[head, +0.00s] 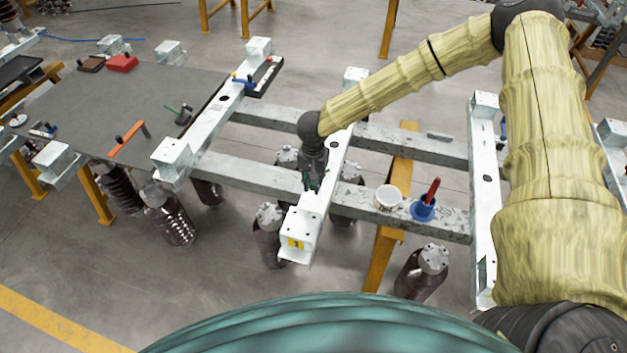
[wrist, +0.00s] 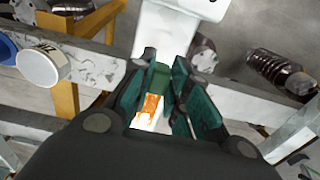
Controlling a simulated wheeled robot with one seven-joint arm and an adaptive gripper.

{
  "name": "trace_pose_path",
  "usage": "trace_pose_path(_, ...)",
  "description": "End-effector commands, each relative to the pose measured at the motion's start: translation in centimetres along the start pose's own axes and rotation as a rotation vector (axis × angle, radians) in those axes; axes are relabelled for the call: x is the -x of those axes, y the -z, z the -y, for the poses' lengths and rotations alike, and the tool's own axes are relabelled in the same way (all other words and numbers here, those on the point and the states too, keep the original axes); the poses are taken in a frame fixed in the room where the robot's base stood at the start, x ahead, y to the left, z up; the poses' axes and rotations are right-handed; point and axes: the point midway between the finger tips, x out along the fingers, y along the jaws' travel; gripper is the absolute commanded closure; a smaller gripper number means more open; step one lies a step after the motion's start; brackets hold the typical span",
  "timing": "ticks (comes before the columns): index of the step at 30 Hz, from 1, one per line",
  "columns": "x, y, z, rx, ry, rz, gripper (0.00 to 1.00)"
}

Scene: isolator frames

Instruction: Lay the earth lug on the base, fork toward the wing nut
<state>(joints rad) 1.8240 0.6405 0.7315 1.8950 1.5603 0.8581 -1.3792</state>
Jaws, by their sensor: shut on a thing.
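My gripper (head: 312,184) points down over the middle pale steel base (head: 318,208) in the head view. In the wrist view my gripper (wrist: 163,65) is shut on a small piece with a green part and an orange, copper-like part, which I take to be the earth lug (wrist: 151,104). The pale base (wrist: 168,30) lies beneath and beyond the fingertips. I cannot tell whether the lug touches it. The lug's fork and the wing nut cannot be made out; the fingers hide part of this area.
A white tub (head: 388,198) and a blue cup (head: 424,208) with a red-handled tool stand on the near grey crossbeam, right of the base. Dark ribbed insulators (head: 168,222) hang below the frames. A grey table (head: 130,95) with tools stands at left.

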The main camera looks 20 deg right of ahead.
Motion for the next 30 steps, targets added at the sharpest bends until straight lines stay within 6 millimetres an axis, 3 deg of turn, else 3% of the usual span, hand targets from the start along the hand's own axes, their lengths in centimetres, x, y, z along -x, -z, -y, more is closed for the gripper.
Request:
trace_pose_path(3, -1.5, 0.1, 0.0, -0.001, -0.001, 0.001, 1.0)
trace_pose_path(30, -7.7, 0.0, -0.1, -0.002, -0.001, 0.001, 1.0)
